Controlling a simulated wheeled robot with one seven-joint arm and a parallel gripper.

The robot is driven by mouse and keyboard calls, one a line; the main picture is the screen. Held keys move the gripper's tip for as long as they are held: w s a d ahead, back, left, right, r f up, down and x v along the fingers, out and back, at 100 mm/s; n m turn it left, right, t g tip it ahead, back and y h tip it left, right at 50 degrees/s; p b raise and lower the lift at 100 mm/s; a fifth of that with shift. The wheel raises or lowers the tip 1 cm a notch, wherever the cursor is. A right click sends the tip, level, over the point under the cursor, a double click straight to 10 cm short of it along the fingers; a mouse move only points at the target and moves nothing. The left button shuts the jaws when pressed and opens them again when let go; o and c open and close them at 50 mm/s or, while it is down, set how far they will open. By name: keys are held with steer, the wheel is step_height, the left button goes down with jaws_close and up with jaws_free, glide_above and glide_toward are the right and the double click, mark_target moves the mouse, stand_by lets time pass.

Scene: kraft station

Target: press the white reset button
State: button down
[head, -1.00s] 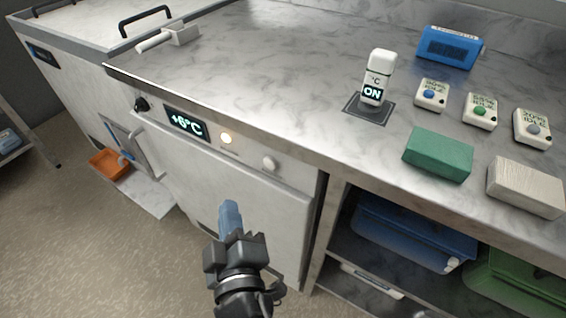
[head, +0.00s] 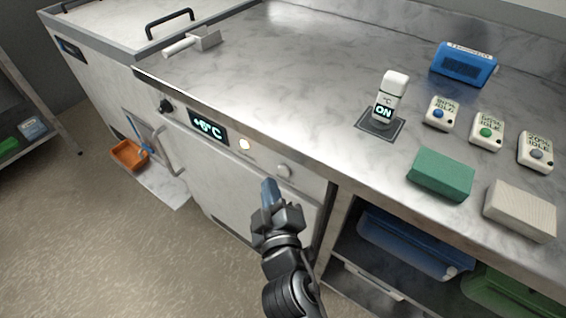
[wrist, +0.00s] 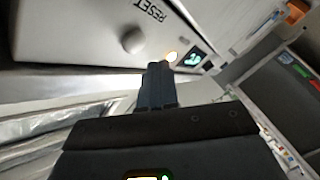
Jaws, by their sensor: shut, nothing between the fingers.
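The white reset button (head: 284,171) is a round knob on the front panel below the counter edge, right of a glowing round lamp (head: 245,145) and a display (head: 208,128) reading +6°C. In the wrist view the button (wrist: 133,40) sits beside the printed word RESET, up and left of my fingertips. My gripper (head: 269,186) is shut and empty, its blue-grey fingers pointing up toward the panel. The tips are just below and left of the button in the head view and look apart from it. In the wrist view the gripper (wrist: 156,72) has its tips near the lamp.
A black knob (head: 166,106) is at the panel's left end. On the counter (head: 290,75) stand a white device (head: 391,92) reading ON, several small button boxes, a green block (head: 441,173) and a pale block (head: 520,210). Open shelves with bins (head: 405,240) lie at right.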

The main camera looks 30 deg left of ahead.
steer(key=shift+w, duration=0.6)
steer(key=shift+d, duration=0.1)
stand_by(1.6)
steer(key=shift+w+p, duration=0.4)
steer(key=shift+p, duration=0.1)
steer(key=shift+w+p, duration=0.35)
steer(key=shift+w, duration=0.1)
stand_by(0.5)
stand_by(0.3)
steer(key=shift+s+b, duration=0.75)
steer(key=shift+s, duration=0.15)
